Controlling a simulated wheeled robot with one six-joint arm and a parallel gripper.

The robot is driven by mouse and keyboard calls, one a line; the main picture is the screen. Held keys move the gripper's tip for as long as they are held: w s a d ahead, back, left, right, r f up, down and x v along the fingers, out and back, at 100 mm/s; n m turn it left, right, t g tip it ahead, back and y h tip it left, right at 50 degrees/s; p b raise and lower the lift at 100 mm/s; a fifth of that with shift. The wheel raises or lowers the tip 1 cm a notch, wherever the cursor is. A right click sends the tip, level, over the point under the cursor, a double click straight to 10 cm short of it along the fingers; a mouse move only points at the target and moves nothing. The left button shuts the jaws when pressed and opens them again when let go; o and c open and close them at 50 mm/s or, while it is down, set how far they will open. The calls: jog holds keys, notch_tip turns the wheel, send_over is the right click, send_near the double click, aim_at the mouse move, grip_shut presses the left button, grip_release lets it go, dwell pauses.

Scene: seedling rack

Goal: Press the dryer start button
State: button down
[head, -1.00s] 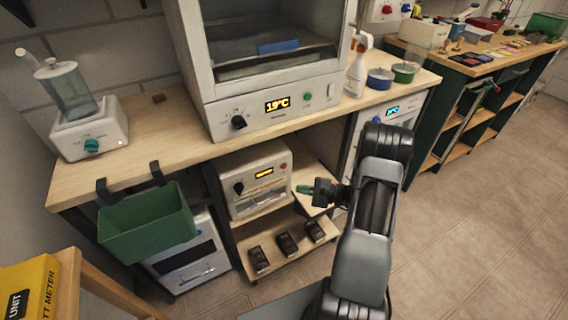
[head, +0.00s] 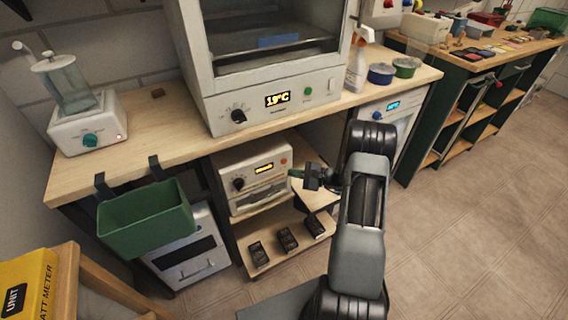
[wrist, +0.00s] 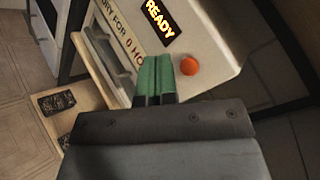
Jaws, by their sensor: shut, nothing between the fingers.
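The dryer (head: 228,164) is a small white unit on the shelf under the bench, with a black knob and a lit display. In the wrist view its display (wrist: 160,20) reads READY. An orange round button (wrist: 190,65) sits beside the display; it also shows in the head view (head: 283,161). My gripper (wrist: 155,58) is shut and empty, its green fingertips together just left of the button in the wrist view. In the head view my gripper (head: 293,173) is just in front of the dryer's right end, below the button. I cannot tell whether the fingertips touch the panel.
A larger cabinet (head: 222,115) showing 19°C, with a green button (head: 307,91), stands on the bench above. Several dark small items lie on the lower shelf (head: 262,268). A green bin (head: 150,232) hangs at the left. The floor at right is clear.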

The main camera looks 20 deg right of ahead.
jog(key=shift+w+a+b, duration=0.15)
jog(key=shift+w+b, duration=0.4)
jog(key=shift+w, duration=0.85)
jog(key=shift+w+f, duration=0.1)
jog(key=shift+w, duration=0.15)
dwell(1.0)
jog(key=shift+w+b, duration=0.2)
jog(key=shift+b, duration=0.15)
jog(key=shift+w+a, duration=0.1)
jog(key=shift+w, duration=0.25)
dwell(0.6)
jog(key=shift+s, duration=0.8)
jog(key=shift+s+d, duration=0.2)
jog(key=shift+s, duration=1.05)
jog(key=shift+s+d, duration=0.2)
jog(key=shift+s, duration=1.05)
